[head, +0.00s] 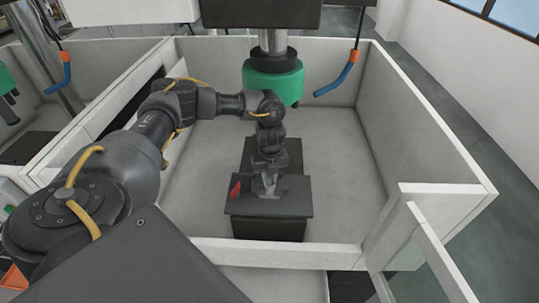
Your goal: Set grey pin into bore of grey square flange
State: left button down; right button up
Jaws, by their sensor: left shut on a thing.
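My left gripper (269,187) points down over the front part of a dark block with a flat top plate (292,205). Its fingers are shut on a small grey piece, which I take to be the grey pin. The fingers hide most of it, and I cannot tell whether its lower end touches anything. The grey square flange does not stand out from the dark top below the gripper, and its bore is hidden. My right gripper is not in view.
A red piece (235,190) is at the left of the top plate. White walls (425,130) enclose the pale tank floor (335,165), which is clear at right. A machine head with a green collar (273,80) hangs behind my wrist. A blue-tipped hose (337,80) hangs at right.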

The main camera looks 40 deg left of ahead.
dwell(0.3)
pick_arm(q)
jog(key=c, duration=0.7)
grip_release()
jog(key=shift+c, duration=0.2)
notch_tip(320, 180, up, 7)
jog(key=p, duration=0.6)
jog(key=shift+p, duration=0.3)
